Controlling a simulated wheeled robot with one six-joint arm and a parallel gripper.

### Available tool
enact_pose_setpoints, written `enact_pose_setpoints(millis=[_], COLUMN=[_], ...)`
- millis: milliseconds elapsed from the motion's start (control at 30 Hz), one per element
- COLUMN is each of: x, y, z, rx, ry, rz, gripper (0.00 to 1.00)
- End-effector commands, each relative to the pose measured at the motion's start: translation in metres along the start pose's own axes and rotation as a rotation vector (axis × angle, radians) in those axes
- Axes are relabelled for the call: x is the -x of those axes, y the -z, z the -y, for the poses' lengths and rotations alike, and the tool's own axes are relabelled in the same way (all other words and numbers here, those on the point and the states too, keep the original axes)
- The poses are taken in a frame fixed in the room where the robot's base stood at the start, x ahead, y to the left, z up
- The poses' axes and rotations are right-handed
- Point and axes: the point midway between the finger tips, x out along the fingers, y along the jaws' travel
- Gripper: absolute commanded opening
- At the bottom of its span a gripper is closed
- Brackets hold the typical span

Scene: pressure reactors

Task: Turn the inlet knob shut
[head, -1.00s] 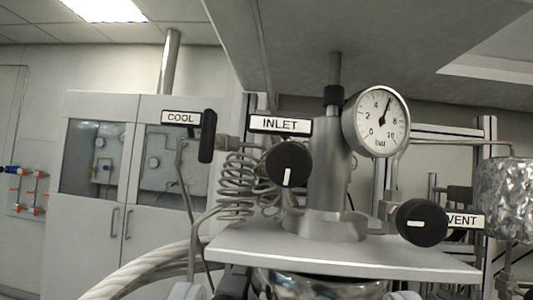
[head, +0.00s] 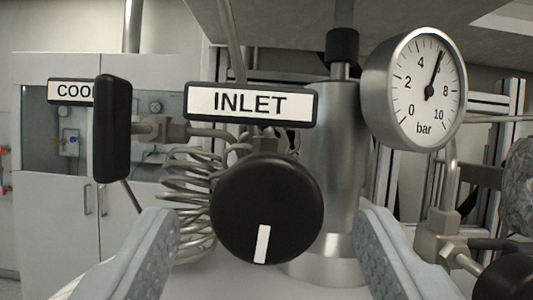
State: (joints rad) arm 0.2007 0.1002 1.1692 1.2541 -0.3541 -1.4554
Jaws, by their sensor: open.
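The inlet knob (head: 266,200) is a round black knob in the middle of the head view, under a sign reading INLET (head: 251,103). Its white mark points down, close to vertical. My gripper (head: 262,240) is open, with one grey finger at lower left and one at lower right. The knob lies between the fingers in the picture, with a gap on each side. I cannot tell whether the fingertips reach it in depth, but no contact shows.
The black COOL knob (head: 113,128) stands at left beside coiled tubing (head: 187,195). Another black knob (head: 509,278) is cut off at lower right. A steel cylinder (head: 336,170) stands behind.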

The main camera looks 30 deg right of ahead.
Motion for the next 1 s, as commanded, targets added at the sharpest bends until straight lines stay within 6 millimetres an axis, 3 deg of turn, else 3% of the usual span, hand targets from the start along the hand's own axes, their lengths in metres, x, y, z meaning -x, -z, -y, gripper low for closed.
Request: enact_pose_setpoints(millis=[300,733,933,1000], x=[-0.030,-0.035,-0.035,-0.035], y=[0.000,0.000,0.000,0.000], z=[0.000,0.000,0.000,0.000], rx=[0.000,-0.001,0.000,0.000], ry=[0.000,0.000,0.001,0.001], rz=[0.000,0.000,0.000,0.000], gripper=[0.61,0.61,0.22,0.17])
